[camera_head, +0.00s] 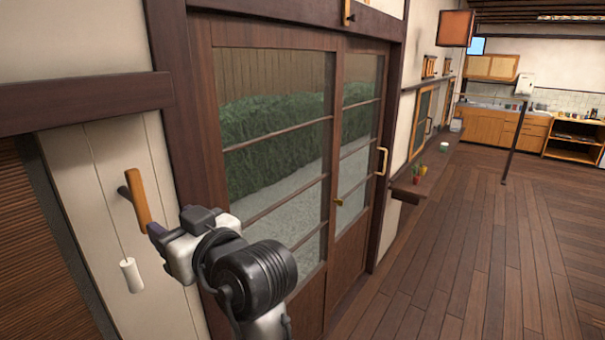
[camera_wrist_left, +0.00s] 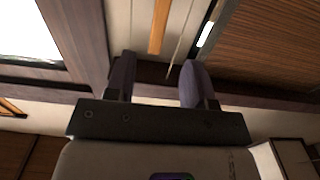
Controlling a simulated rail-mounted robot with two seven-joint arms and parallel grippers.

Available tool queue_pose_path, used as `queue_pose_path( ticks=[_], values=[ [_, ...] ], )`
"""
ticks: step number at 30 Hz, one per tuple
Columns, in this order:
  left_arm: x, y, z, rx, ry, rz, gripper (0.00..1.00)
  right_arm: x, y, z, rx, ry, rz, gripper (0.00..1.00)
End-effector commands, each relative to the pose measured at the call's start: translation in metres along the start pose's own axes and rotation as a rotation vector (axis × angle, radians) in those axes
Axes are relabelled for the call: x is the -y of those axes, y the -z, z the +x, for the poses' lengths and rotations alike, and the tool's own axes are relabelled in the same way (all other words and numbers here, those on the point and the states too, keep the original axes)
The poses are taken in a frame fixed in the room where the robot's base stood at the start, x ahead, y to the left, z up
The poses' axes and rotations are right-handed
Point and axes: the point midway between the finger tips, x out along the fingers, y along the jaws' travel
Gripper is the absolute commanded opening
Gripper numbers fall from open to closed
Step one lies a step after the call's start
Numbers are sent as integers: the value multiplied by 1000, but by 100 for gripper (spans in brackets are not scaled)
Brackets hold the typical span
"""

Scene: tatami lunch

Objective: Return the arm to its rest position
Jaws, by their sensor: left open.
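My left gripper (camera_head: 172,226) is raised in front of the wall beside the glazed sliding doors. It also shows in the left wrist view (camera_wrist_left: 158,72), where its two dark fingers stand apart with nothing between them. A wooden handle (camera_head: 138,200) on a dark peg sticks out from the pale wall just beyond the gripper. The handle also shows at the top of the left wrist view (camera_wrist_left: 159,28), apart from the fingers. My right gripper is in neither view.
Glazed doors (camera_head: 275,150) with dark frames stand close to my left arm. A white cord pull (camera_head: 131,275) hangs left of it, beside a brown slatted blind (camera_head: 45,255). A low ledge (camera_head: 425,178) holds small pots. The plank floor (camera_head: 470,240) at right is open, with a thin dark post.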

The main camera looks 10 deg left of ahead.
Motion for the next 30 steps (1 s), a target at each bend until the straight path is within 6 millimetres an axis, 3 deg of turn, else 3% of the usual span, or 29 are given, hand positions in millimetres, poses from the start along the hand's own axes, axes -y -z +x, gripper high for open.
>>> queue_pose_path(
  ticks=[5,11,15,17,20,23,30],
  values=[
    [-16,-13,-2,81,-115,57,49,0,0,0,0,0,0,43],
    [-40,-15,-22,174,-465,-16,49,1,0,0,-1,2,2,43],
    [-44,-8,-37,170,-678,-62,49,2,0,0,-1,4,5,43],
    [-44,-14,-42,172,-757,-63,49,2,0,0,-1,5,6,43],
    [-44,-39,-51,184,-882,-41,49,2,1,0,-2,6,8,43],
    [-39,-81,-60,218,-1000,10,49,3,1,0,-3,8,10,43],
    [-4,-205,-82,368,-1170,174,49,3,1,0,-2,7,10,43]
  ],
)
